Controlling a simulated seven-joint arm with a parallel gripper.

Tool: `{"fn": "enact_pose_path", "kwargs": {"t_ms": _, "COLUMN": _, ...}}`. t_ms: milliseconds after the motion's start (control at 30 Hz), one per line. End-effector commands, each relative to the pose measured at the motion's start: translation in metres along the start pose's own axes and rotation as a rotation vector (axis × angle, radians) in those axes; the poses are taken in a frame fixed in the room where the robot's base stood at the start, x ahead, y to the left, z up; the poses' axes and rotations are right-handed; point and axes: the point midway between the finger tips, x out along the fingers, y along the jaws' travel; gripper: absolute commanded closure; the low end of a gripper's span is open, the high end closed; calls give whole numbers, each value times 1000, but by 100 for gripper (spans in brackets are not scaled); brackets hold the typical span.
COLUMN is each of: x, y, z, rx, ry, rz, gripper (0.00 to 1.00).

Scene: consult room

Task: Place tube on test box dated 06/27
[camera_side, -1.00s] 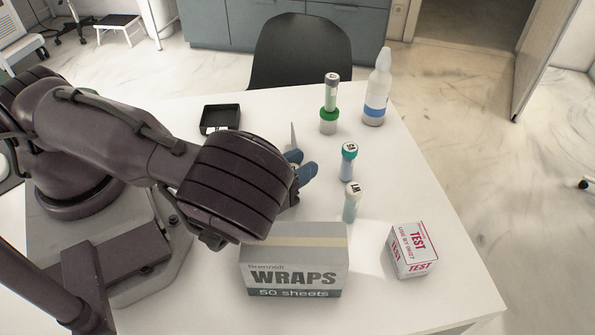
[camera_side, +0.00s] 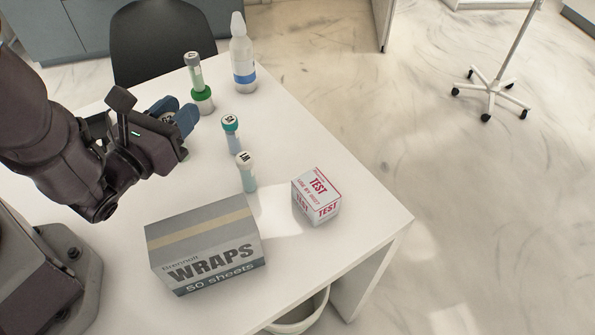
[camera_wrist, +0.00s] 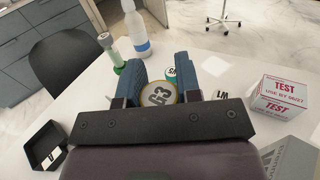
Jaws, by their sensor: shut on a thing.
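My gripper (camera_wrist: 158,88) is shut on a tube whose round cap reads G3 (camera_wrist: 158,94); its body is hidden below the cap. In the side view my gripper's blue fingers (camera_side: 176,113) are over the table, left of the standing tubes, and the held tube cannot be made out. The white test box with red print (camera_side: 317,196) stands at the table's right side; it also shows at the right of the wrist view (camera_wrist: 278,95). Its small date line is too blurred to read. My gripper is well apart from it.
A bottle (camera_side: 243,62) stands behind. The grey WRAPS box (camera_side: 205,245) is at the front. A black tray (camera_wrist: 45,148) is at left in the wrist view.

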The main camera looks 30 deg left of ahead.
Motion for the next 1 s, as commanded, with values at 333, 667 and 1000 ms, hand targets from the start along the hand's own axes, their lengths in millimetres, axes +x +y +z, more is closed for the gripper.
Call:
{"fn": "enact_pose_path", "kwargs": {"t_ms": 333, "x": -6, "y": -90, "z": 61, "rx": -23, "ry": -2, "rz": 186, "gripper": 91}}
{"fn": "enact_pose_path", "kwargs": {"t_ms": 667, "x": -32, "y": -117, "z": 88, "rx": -1, "ry": 2, "rz": 434, "gripper": 91}}
{"fn": "enact_pose_path", "kwargs": {"t_ms": 1000, "x": 16, "y": -151, "z": 59, "rx": 2, "ry": 0, "rz": 466, "gripper": 91}}
